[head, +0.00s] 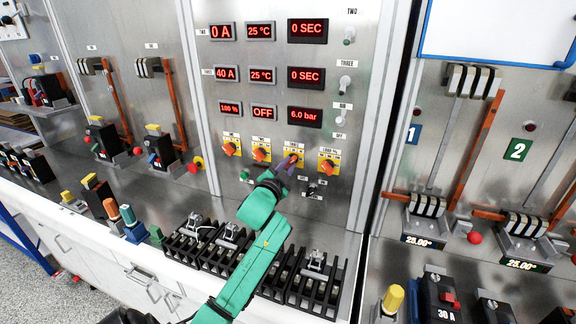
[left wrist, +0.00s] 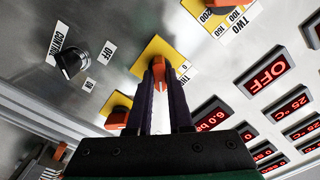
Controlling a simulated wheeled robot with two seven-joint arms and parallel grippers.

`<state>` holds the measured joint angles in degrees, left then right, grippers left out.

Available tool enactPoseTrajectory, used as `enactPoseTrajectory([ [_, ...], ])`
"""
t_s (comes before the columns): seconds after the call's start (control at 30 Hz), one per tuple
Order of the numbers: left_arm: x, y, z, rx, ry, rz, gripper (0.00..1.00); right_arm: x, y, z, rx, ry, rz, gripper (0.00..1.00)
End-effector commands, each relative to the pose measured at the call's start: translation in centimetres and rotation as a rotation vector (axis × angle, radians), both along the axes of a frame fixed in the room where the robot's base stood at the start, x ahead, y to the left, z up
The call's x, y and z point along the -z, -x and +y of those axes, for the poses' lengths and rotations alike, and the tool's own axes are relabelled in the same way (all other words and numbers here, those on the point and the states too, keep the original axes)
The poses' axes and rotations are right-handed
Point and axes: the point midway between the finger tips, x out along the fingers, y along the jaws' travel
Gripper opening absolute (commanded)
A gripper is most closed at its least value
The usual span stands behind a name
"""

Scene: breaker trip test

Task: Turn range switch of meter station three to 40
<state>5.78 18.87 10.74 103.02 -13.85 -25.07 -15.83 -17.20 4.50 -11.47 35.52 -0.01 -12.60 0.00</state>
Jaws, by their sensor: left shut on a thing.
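The range switch of station three is an orange knob on a yellow plate (left wrist: 166,50); the orange knob (left wrist: 158,70) shows between my fingers in the left wrist view. My left gripper (head: 291,163) reaches up to the panel in the head view and hides most of this switch. In the left wrist view the dark purple fingers (left wrist: 159,82) are shut on the knob, one on each side. The exact mark it points to is hidden. My right gripper is not in view.
Orange knobs one (head: 230,149) and two (head: 261,154) are left of the gripper; the load knob (head: 327,167) is close on its right. A black switch (head: 312,188) sits below. Black racks (head: 315,280) stand on the bench under my forearm.

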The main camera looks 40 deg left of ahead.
Motion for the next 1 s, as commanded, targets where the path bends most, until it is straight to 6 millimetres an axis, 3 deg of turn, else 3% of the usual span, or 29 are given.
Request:
enactPoseTrajectory([
  [0.47,0.0,0.0,0.0,0.001,0.015,-0.005,0.0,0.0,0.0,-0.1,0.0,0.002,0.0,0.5],
  [0.5,0.0,0.0,0.0,0.001,0.014,-0.004,0.34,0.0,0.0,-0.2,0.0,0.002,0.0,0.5],
  [0.53,0.0,0.0,0.0,0.001,0.014,-0.004,0.45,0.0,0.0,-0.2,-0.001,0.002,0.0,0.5],
  [0.57,0.0,0.0,0.0,0.001,0.014,-0.004,0.49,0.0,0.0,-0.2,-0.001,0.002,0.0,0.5],
  [0.87,0.0,0.1,0.0,0.001,0.013,-0.004,0.49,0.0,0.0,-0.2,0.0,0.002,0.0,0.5],
  [1.0,0.3,1.2,-0.5,0.001,0.012,-0.004,0.49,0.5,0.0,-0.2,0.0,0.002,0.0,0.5],
])
